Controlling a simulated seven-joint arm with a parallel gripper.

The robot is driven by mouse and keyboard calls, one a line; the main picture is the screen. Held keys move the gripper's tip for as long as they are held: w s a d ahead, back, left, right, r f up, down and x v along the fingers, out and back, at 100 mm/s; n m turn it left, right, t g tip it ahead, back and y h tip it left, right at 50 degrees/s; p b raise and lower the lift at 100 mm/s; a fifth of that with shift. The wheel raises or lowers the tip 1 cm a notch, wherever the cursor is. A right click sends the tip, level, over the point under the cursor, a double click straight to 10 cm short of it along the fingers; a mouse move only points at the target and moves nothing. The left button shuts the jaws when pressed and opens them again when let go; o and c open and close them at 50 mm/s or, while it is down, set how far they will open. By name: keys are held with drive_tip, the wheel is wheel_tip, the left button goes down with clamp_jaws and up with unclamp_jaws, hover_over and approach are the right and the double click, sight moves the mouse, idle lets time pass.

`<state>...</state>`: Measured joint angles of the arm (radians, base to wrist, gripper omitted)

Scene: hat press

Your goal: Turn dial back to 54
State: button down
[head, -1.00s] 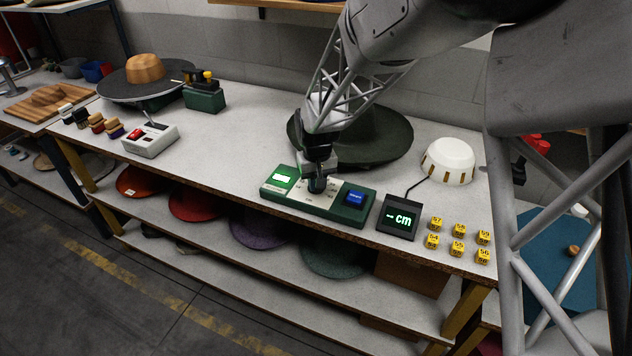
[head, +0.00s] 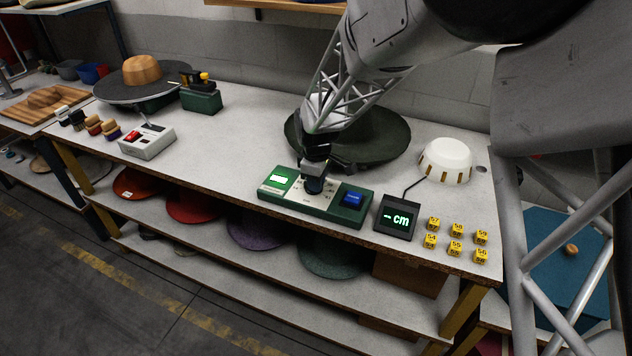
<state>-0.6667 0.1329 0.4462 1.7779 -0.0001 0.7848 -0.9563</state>
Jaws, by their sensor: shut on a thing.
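The dial (head: 314,186) is a dark knob in the middle of a green control box with a pale scale plate. The scale numbers are too small to read. The display (head: 398,218) beside the box shows a dash and "cm" in green.
Several yellow numbered blocks (head: 456,247) stand right of the display. A white dome (head: 446,160) and a dark wide-brimmed hat (head: 385,140) are behind. A grey box with a red switch (head: 147,141) stands to the left. The bench's front edge is close to the green box.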

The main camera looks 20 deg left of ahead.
drive_tip(key=shift+w+a+n, duration=0.1)
drive_tip(key=shift+w+n, duration=0.05)
drive_tip(key=shift+n, duration=1.05)
drive_tip(key=c, duration=1)
unclamp_jaws()
drive_tip(key=shift+c, duration=0.2)
drive_tip(key=shift+r, duration=0.1)
drive_tip(key=shift+r, duration=3.85)
